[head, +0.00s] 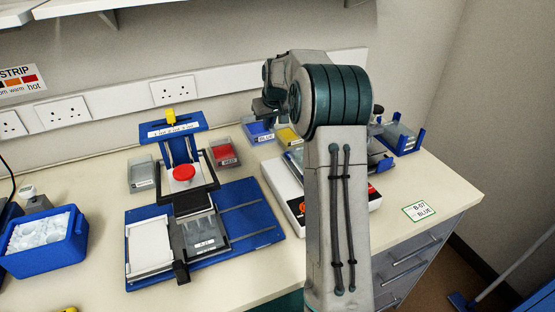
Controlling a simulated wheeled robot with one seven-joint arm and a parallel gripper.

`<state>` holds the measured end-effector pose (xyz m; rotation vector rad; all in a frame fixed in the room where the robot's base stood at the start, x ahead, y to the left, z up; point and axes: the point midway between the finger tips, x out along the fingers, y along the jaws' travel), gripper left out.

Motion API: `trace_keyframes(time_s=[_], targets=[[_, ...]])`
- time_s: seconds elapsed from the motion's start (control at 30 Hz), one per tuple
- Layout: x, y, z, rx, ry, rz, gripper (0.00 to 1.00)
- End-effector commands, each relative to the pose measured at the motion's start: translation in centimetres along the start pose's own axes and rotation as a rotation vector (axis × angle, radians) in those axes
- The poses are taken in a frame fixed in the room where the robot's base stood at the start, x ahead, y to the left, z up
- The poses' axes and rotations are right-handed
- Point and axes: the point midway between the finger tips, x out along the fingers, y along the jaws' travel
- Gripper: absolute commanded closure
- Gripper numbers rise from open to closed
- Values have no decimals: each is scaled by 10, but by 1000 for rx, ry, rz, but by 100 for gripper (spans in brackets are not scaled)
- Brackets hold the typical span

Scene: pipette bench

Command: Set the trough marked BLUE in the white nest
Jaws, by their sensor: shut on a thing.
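The trough marked BLUE (258,132) is a small blue-filled tub with a label, at the back of the bench in the head view. My gripper (266,112) is at its upper right edge, shut on it; the fingertips are small and partly hidden. I cannot tell whether the trough is lifted off the bench. The white nest (150,246) looks to be the pale, empty-looking slab at the left of the blue deck (258,222).
A white scale (283,187) is partly behind my arm. An ice box (45,243) stands left.

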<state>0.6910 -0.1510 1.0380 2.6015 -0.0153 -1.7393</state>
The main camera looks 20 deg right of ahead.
Motion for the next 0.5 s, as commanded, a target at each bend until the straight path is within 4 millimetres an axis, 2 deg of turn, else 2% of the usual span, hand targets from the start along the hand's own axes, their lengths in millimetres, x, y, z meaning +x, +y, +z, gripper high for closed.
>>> trace_keyframes(time_s=[0.3,0.5], targets=[[47,0,21,2,-4,-1,100],[62,-1,26,0,-3,-1,100]])
